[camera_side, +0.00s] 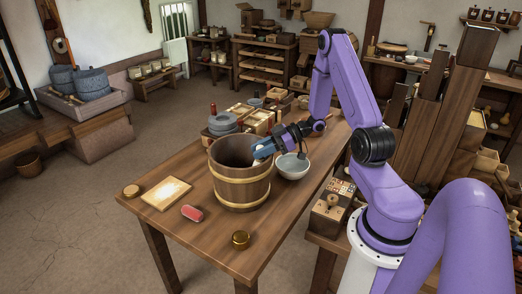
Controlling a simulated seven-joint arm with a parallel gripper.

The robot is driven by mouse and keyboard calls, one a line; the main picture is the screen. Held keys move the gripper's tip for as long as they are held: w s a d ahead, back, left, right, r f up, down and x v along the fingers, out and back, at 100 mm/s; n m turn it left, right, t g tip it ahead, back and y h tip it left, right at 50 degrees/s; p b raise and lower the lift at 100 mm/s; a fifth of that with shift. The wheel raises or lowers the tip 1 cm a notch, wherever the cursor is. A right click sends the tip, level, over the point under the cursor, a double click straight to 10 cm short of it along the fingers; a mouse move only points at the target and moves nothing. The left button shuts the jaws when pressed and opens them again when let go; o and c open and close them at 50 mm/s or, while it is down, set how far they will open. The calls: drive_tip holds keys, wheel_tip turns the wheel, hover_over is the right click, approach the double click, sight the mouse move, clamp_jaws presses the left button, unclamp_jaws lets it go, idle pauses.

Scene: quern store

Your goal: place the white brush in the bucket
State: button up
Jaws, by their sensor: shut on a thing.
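The wooden bucket (240,188), banded with pale hoops, stands upright on the table. My gripper (270,145) reaches in from the right at the bucket's right rim. It is shut on a small pale thing, which I take to be the white brush (262,146); only a little of it shows beside the blue parts at the fingertips. The brush is at the rim, over or just inside the mouth; I cannot tell how deep. The bucket's near wall hides its floor.
A white bowl (293,169) stands close right of the bucket, under my gripper. Grey round stones (223,122) and boxes (262,120) stand behind.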

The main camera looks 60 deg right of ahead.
drive_tip(key=o, duration=0.8)
drive_tip(key=shift+s+f, duration=0.1)
drive_tip(key=shift+f, duration=0.05)
drive_tip(key=shift+c, duration=0.2)
drive_tip(key=v, duration=1.2)
drive_tip(key=w+a+r+n+g+h, duration=0.1)
drive_tip(key=w+a+r+h, duration=0.15)
drive_tip(key=w+a, duration=0.4)
drive_tip(key=w+a+r+n+g+h, duration=0.1)
drive_tip(key=w+a+r+h, duration=0.1)
drive_tip(key=w+a+h, duration=0.35)
drive_tip(key=s+a+r+g, duration=0.2)
drive_tip(key=s+a, duration=0.6)
drive_tip(key=a, duration=0.5)
drive_tip(key=s+a+r+n+g, duration=0.1)
drive_tip(key=s+a+g, duration=0.1)
drive_tip(key=s, duration=0.9)
drive_tip(key=s+a+g+h, duration=0.1)
drive_tip(key=s+a+g, duration=0.2)
drive_tip(key=s, duration=0.8)
drive_tip(key=shift+r+n+g, duration=0.3)
drive_tip(key=shift+r+n, duration=0.1)
